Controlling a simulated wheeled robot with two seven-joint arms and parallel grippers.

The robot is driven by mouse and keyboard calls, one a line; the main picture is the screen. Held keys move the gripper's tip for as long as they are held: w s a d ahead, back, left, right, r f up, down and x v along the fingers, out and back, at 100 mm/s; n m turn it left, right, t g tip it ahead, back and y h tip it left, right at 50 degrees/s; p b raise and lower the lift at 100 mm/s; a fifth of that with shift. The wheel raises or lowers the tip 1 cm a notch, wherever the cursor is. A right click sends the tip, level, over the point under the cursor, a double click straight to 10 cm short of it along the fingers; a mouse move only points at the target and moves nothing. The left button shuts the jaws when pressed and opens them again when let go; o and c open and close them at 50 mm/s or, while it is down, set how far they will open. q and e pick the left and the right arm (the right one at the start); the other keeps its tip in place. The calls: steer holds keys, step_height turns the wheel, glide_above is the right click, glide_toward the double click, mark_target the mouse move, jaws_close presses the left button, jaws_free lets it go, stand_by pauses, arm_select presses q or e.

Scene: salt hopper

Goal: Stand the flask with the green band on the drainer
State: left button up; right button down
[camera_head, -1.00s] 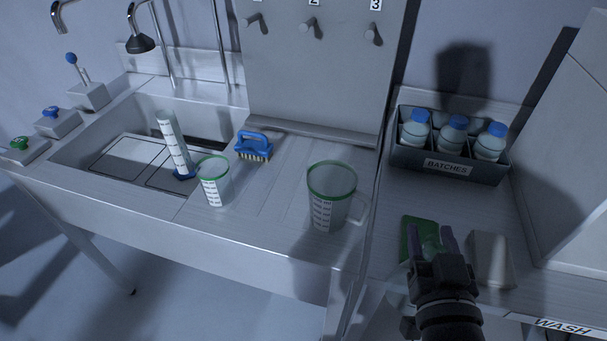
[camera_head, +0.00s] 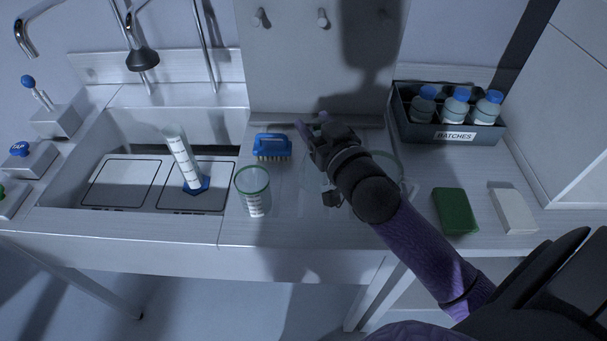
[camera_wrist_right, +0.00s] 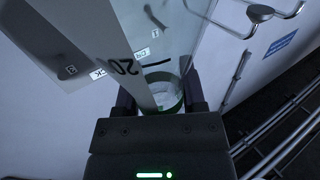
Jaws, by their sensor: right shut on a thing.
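My right gripper (camera_head: 312,125) is raised above the worktop, its fingertips towards the peg panel. In the right wrist view it is shut on a clear piece of glassware with a green band (camera_wrist_right: 165,99), which I take to be the flask. In the head view the wrist hides most of it. The pale, grooved surface beside the sink, which looks like the drainer (camera_head: 292,232), lies below. A clear beaker with a green rim (camera_head: 254,192) stands on it. A clear jug (camera_head: 392,168) is partly hidden behind my right wrist. My left gripper is out of view.
A blue brush (camera_head: 272,146) lies near the panel (camera_head: 290,70). A measuring cylinder (camera_head: 183,158) with a blue foot stands in the sink. A bottle crate (camera_head: 410,125) stands at the right, with green (camera_head: 455,212) and pale (camera_head: 512,211) blocks in front.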

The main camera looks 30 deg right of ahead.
step_height(320, 180, down, 10)
steer(key=b, duration=0.4)
steer(key=shift+w+f+b, duration=0.1)
steer(key=shift+b, duration=0.25)
steer(key=shift+r, duration=0.2)
steer(key=c, duration=0.6)
jaws_free()
steer(key=shift+f, duration=0.1)
steer(key=o, duration=0.4)
steer(key=shift+o, duration=0.2)
steer(key=s, duration=1.2)
steer(key=shift+a+p, duration=0.3)
steer(key=shift+p, duration=0.15)
